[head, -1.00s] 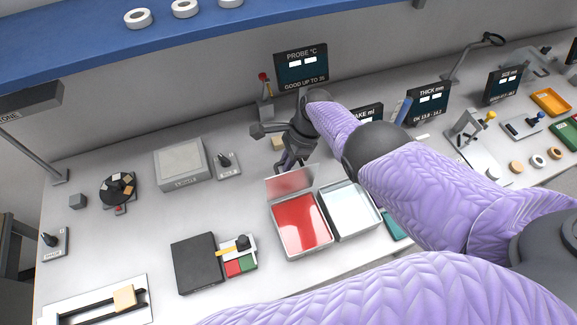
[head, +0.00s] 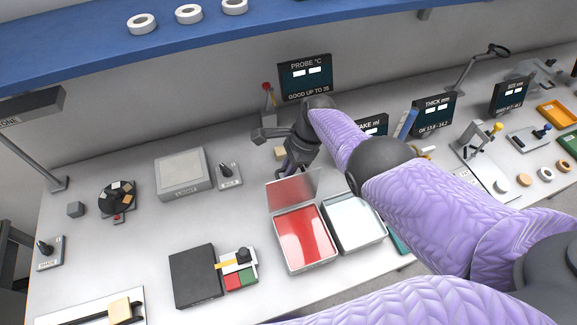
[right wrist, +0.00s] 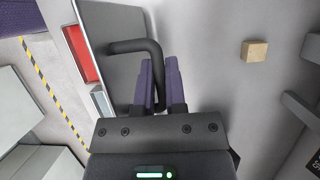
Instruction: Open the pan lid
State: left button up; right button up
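The pan (head: 304,242) is a light-rimmed tray with a red inside, at the middle of the bench. Its lid (head: 293,190) stands raised along the pan's far edge, and the red interior is uncovered. In the right wrist view the lid is a grey panel (right wrist: 112,80) with a dark bar handle (right wrist: 133,46). My right gripper (head: 290,167) is behind the raised lid. Its purple fingers (right wrist: 160,62) are close together with the handle's bar running in between them; the contact itself is partly hidden. My left gripper is out of view.
A white-lined tray (head: 353,218) adjoins the pan on the right. A black box (head: 196,276) with coloured blocks is at front left. A small wooden block (right wrist: 255,51) and the probe display (head: 305,76) are near my right gripper.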

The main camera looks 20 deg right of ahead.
jog(key=shift+o, duration=0.9)
jog(key=p+v, duration=0.6)
jog(key=v, duration=0.4)
